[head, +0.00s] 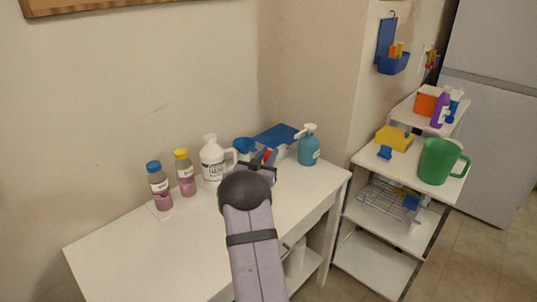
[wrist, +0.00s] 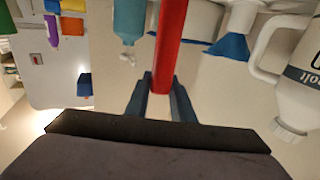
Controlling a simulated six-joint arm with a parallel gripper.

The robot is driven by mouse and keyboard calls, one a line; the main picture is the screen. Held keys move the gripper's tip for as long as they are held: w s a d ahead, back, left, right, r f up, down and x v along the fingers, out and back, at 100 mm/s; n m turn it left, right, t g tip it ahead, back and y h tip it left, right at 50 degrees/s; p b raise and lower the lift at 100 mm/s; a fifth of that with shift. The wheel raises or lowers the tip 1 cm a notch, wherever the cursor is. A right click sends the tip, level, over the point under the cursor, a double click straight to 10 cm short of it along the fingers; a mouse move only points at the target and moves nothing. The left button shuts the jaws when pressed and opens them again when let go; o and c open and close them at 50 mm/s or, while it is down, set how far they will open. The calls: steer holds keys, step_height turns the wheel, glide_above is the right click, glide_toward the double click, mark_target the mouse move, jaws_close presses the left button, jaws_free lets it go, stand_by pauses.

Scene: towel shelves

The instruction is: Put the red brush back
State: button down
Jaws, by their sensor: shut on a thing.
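The red brush (wrist: 168,45) shows in the wrist view as a long red bar running up out of the frame; its far end is out of view. My gripper (wrist: 161,92) is shut on its near end. In the head view my gripper (head: 260,165) is over the back part of the white table, in front of the white jug and the teal bottle. Only a small red part of the brush (head: 266,157) shows there, and my arm hides some of the table.
On the table stand two capped bottles (head: 158,186), a white jug (head: 212,160) and a teal pump bottle (head: 309,146). A blue flat piece (head: 278,135) is at the back. A blue holder (head: 392,63) hangs on the wall. A cart at right carries a green pitcher (head: 437,162).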

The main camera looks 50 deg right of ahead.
steer(key=shift+f, duration=0.1)
steer(key=c, duration=1.5)
jaws_free()
steer(key=shift+c, duration=0.2)
steer(key=shift+r, duration=0.25)
steer(key=b+v, duration=0.2)
steer(key=v, duration=1)
steer(key=shift+f, duration=0.1)
steer(key=shift+w, duration=0.1)
